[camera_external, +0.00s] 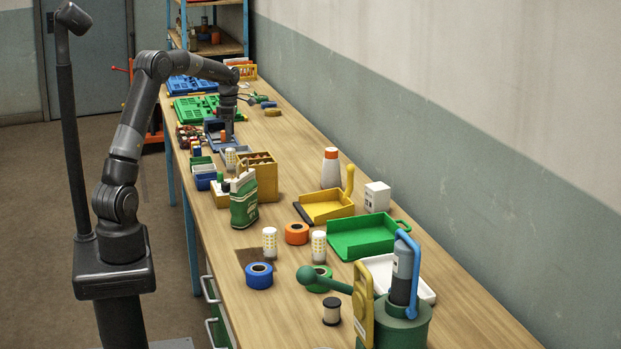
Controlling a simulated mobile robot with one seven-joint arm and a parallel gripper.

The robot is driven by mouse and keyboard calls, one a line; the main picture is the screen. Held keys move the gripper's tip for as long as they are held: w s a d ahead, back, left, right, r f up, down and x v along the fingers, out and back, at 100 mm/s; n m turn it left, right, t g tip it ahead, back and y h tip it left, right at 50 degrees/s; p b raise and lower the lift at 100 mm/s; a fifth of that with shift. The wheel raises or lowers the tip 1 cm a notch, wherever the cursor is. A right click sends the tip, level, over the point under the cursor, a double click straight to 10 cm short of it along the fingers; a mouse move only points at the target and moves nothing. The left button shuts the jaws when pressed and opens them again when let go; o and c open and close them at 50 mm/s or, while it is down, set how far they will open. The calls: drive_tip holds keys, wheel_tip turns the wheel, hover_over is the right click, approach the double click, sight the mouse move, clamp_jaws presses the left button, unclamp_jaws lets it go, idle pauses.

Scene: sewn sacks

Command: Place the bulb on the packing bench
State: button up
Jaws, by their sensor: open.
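The packing bench (285,282) appears to be the long wooden-topped bench running along the wall. My gripper (228,138) points down over its far half, at or just above a small blue bin (211,133). The jaws are open; the fingertips are small and dark here, and I cannot tell whether they touch anything. I cannot make out a bulb for certain in this view; it may be hidden by my gripper, inside a container, or too small to tell.
A wooden box (260,177), a green-and-white sack (244,203), a yellow dustpan (325,207) and a green tray (361,237) crowd the bench. Tape rolls, including a blue one (259,276), lie nearer. A green pump-like device (405,320) stands at the front. Bare wood shows along the wall side.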

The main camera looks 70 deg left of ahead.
drive_tip(key=s+d+r+m+t, duration=0.1)
drive_tip(key=d+r+m, duration=0.35)
drive_tip(key=d, duration=0.35)
drive_tip(key=s+d+r+m+y, duration=0.1)
drive_tip(key=d+r+m, duration=0.3)
drive_tip(key=d, duration=0.5)
drive_tip(key=s+d+r+m+t, duration=0.1)
drive_tip(key=d+r+m, duration=0.1)
drive_tip(key=d+m, duration=0.5)
drive_tip(key=s+d+f+m+t, duration=0.1)
drive_tip(key=s+d+m, duration=0.7)
drive_tip(key=d, duration=0.1)
drive_tip(key=s+d+f+m+t+h, duration=0.1)
drive_tip(key=s+d+m+t, duration=0.1)
drive_tip(key=s+d+m, duration=0.6)
drive_tip(key=shift+s+d+f+m+t, duration=0.3)
drive_tip(key=shift+d+m, duration=0.15)
drive_tip(key=shift+d, duration=0.55)
drive_tip(key=shift+o, duration=0.3)
